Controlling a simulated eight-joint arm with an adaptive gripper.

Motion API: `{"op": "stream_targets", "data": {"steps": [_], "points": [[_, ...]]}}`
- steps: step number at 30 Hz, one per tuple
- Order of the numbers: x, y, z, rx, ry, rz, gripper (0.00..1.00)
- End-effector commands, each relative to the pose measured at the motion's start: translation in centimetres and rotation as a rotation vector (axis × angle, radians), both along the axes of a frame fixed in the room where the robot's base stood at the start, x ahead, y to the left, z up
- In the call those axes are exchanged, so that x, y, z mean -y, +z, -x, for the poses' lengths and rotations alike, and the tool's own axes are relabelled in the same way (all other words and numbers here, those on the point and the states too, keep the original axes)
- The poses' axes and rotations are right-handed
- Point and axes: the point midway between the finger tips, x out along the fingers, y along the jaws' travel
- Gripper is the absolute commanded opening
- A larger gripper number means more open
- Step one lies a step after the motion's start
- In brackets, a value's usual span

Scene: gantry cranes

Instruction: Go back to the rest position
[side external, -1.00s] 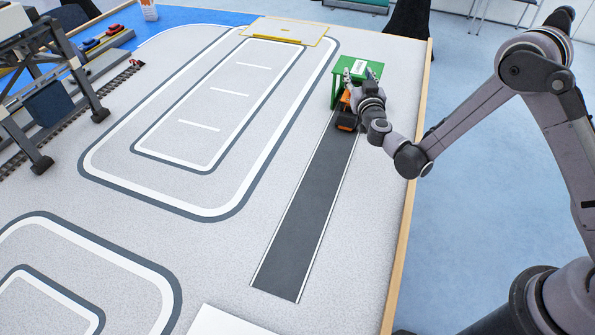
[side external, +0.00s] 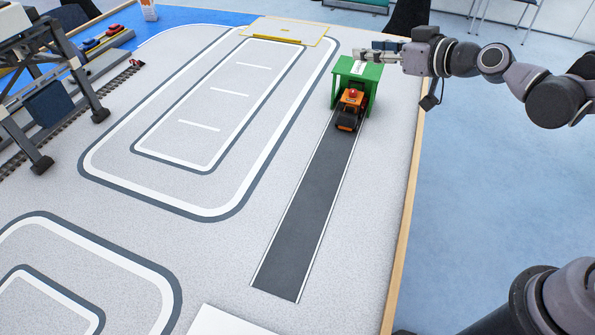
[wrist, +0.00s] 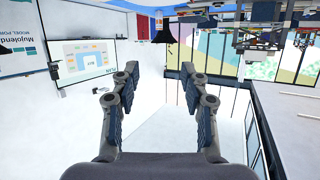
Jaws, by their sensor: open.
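My gripper (side external: 378,52) is in the side external view at the upper right, level above or beside the top of the green shed. In the wrist view my gripper (wrist: 163,85) shows its two fingers apart with nothing between them. An orange toy vehicle (side external: 351,104) with a dark front stands at the open front of the green shed (side external: 371,74), at the top end of the dark road strip. Its rear part is hidden inside the shed. The gripper is apart from the vehicle. I cannot tell whether it touches the shed roof.
The dark road strip (side external: 308,212) runs down the table, clear. The table's wooden edge (side external: 407,205) lies to its right. A gantry crane (side external: 44,75) stands at the left. White track loops (side external: 215,210) fill the middle. A yellow frame (side external: 285,31) lies at the back.

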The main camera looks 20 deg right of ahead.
Motion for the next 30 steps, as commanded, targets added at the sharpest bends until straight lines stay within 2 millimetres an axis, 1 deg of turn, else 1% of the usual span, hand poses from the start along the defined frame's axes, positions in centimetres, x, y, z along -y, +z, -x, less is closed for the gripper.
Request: {"op": "stream_targets", "data": {"steps": [1, 5, 6, 8, 9, 11, 12, 16, 18, 21, 24, 30], "points": [[0.3, -0.5, 1.8, -0.050, 0.002, 0.008, 0.45], [1.3, -2.4, 6.1, -0.189, -0.009, 0.030, 0.45], [1.7, -3.1, 7.5, -0.233, -0.018, 0.037, 0.45], [2.5, -4.1, 9.6, -0.299, -0.038, 0.049, 0.45], [3.1, -4.9, 11.1, -0.344, -0.056, 0.058, 0.45], [4.0, -6.0, 13.2, -0.408, -0.087, 0.070, 0.45], [4.7, -6.7, 14.5, -0.448, -0.108, 0.079, 0.45], [6.5, -8.6, 18.2, -0.553, -0.183, 0.101, 0.45], [7.3, -9.3, 19.6, -0.590, -0.215, 0.108, 0.45], [8.0, -9.8, 20.7, -0.622, -0.245, 0.115, 0.45], [8.2, -10.0, 21.2, -0.635, -0.259, 0.119, 0.45], [8.2, -10.0, 21.2, -0.635, -0.259, 0.119, 0.45]]}}
